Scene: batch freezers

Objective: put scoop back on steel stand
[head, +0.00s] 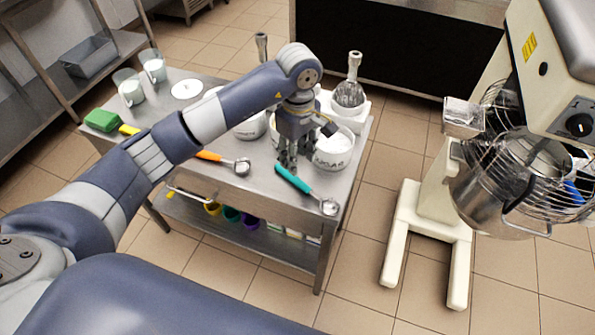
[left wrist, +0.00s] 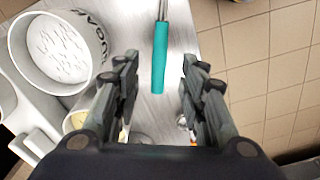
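A scoop with a teal handle (head: 293,179) lies on the steel table (head: 262,197) near its front right edge, its metal bowl toward the right corner. A scoop with an orange handle (head: 210,156) lies to its left. My left gripper (head: 287,163) points down close over the far end of the teal handle. In the left wrist view the left gripper (left wrist: 157,65) is open, with the teal handle (left wrist: 159,70) showing between its fingers; contact cannot be made out. I cannot tell which thing is the steel stand. My right gripper is out of view.
A mixer (head: 435,205) stands on the floor at the right.

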